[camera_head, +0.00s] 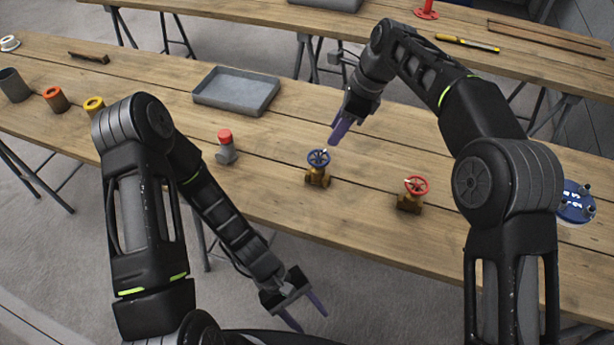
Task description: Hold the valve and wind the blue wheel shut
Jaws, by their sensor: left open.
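The blue wheel (318,158) sits on top of a brass valve body (317,178) that stands upright on the near wooden table. A small pale mark shows on the wheel's rim. My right gripper (333,143) points down with its purple fingers just behind and above the blue wheel, slightly to the right. Its fingers overlap in this view, so their gap is hidden, and I cannot tell whether they touch the wheel. My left gripper (309,319) is open and empty, low in front of the table's near edge, apart from the valve.
A similar valve with a red wheel (416,186) stands to the right. A grey fitting with a red cap (226,147) stands to the left, and a grey tray (236,91) lies behind. A blue round part (577,203) is at far right. Bare tabletop surrounds the blue-wheel valve.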

